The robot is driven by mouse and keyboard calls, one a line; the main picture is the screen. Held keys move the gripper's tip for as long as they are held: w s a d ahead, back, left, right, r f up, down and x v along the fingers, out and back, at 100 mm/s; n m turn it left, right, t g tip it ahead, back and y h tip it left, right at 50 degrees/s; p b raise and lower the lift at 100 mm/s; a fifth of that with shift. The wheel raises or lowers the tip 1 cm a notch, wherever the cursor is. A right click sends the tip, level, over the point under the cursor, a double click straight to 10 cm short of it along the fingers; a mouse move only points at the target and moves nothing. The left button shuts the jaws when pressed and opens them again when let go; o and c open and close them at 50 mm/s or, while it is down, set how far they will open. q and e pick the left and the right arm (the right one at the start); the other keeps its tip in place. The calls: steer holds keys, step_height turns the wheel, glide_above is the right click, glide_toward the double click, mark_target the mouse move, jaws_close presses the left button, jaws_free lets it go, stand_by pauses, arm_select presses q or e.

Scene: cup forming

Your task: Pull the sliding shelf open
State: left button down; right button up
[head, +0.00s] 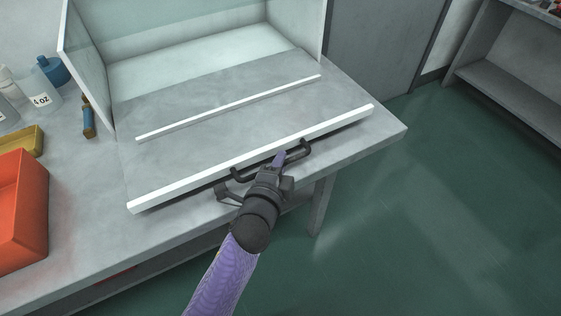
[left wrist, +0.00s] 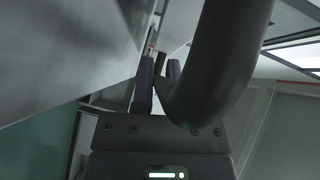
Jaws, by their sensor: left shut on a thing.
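The sliding shelf (head: 235,115) is a flat grey panel with a white front strip (head: 240,161) and a second white strip further back. A black bar handle (head: 301,149) is fixed along its front edge. My left gripper (head: 277,163) is at the handle's middle, shut on it, with the fingers partly hidden in the head view. In the left wrist view the dark handle (left wrist: 232,60) passes close in front of the camera, beside the purple fingers (left wrist: 158,85). My right gripper is in neither view.
The shelf lies on a grey table (head: 385,130) under a clear-walled enclosure (head: 88,70). An orange bin (head: 22,210), a yellow tray (head: 28,141) and bottles (head: 43,98) stand at the left. Green floor (head: 430,220) at the right and front is clear.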

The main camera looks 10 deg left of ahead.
arm_select(q)
steer(key=c, duration=0.6)
jaws_free()
steer(key=shift+c, duration=0.2)
steer(key=shift+s+a, duration=0.1)
steer(key=shift+s, duration=0.15)
steer(key=p+v, duration=0.2)
steer(key=v, duration=0.7)
steer(key=shift+s, duration=0.2)
